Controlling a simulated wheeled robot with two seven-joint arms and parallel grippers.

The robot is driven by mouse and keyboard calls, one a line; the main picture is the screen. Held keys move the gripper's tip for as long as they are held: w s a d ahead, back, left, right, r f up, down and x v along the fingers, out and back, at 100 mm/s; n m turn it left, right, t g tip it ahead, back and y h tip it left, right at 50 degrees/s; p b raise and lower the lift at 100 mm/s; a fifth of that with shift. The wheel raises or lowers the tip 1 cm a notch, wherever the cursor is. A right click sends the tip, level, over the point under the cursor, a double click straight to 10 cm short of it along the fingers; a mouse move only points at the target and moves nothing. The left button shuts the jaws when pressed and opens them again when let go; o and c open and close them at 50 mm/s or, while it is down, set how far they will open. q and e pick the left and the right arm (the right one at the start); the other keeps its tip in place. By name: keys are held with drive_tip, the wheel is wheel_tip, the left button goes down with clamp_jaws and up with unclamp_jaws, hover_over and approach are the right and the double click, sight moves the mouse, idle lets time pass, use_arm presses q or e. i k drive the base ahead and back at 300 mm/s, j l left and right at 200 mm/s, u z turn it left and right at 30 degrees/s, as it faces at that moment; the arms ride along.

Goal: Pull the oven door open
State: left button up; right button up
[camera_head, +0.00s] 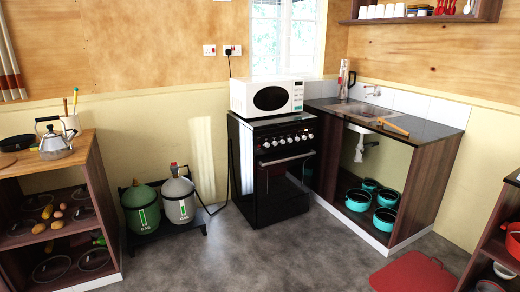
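The black oven (268,200) stands against the back wall near the middle of the head view. Its door (287,187) faces right and toward me and looks shut. A light horizontal handle (287,158) runs along the top of the door, below a row of knobs (287,140). A white microwave (267,97) sits on top of the oven. Neither of my grippers is in view.
Two gas cylinders, one green (141,209) and one grey (178,197), stand left of the oven. A sink counter (432,146) with teal pots below adjoins its right. A red mat (414,273) lies at front right. The grey floor (270,258) before the oven is clear.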

sight(284, 176)
drive_tip(key=i, duration=2.6)
drive_tip(key=i+z, duration=0.15)
drive_tip(key=i, duration=0.4)
drive_tip(key=i+j+z, duration=0.15)
drive_tip(key=i, duration=0.4)
drive_tip(key=i+j+z, duration=0.15)
drive_tip(key=i, duration=0.4)
